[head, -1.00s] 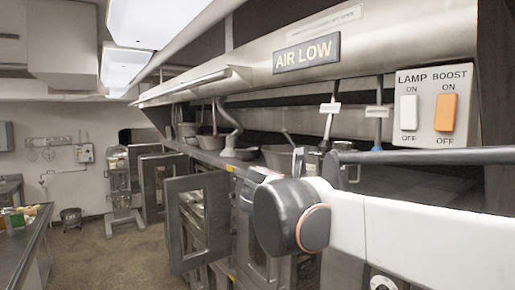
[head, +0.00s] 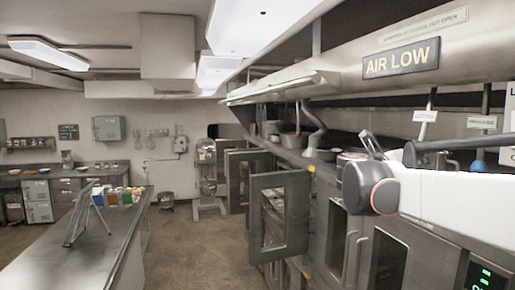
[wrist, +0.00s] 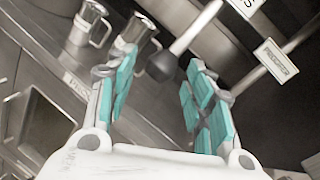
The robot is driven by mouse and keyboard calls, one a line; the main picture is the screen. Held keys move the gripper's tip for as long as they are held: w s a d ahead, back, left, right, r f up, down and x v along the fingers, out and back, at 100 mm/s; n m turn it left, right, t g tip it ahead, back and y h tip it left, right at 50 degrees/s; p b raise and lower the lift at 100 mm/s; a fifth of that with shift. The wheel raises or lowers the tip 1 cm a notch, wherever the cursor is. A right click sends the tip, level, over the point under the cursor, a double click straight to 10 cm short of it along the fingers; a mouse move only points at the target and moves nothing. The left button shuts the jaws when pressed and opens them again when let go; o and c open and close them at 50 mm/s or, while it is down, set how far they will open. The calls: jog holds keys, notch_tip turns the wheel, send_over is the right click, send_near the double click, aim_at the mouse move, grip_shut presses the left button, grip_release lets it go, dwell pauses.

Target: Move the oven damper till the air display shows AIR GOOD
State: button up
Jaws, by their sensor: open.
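The air display (head: 401,59) on the hood reads AIR LOW. Two metal damper levers hang under the hood, each with a small white tag. The left lever (head: 430,101) has its lower end hidden by my arm. The right lever (head: 485,101) ends in a blue knob (head: 478,166). In the wrist view my gripper (wrist: 152,74) is open and empty, with teal finger pads. A lever with a dark knob (wrist: 162,66) shows in the gap between the fingertips, touching neither finger visibly. I cannot tell its depth. A second tagged rod (wrist: 297,40) lies to the right.
Metal jugs (wrist: 88,22) stand on the shelf left of my fingers. Pans and pots (head: 293,140) line the shelf under the hood. An oven door (head: 280,215) stands open over the aisle. A steel counter (head: 95,245) is at left; the floor between is clear.

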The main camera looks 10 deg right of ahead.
jog(key=shift+p+x, duration=0.35)
jog(key=shift+x, duration=1.65)
jog(key=shift+c, duration=0.5)
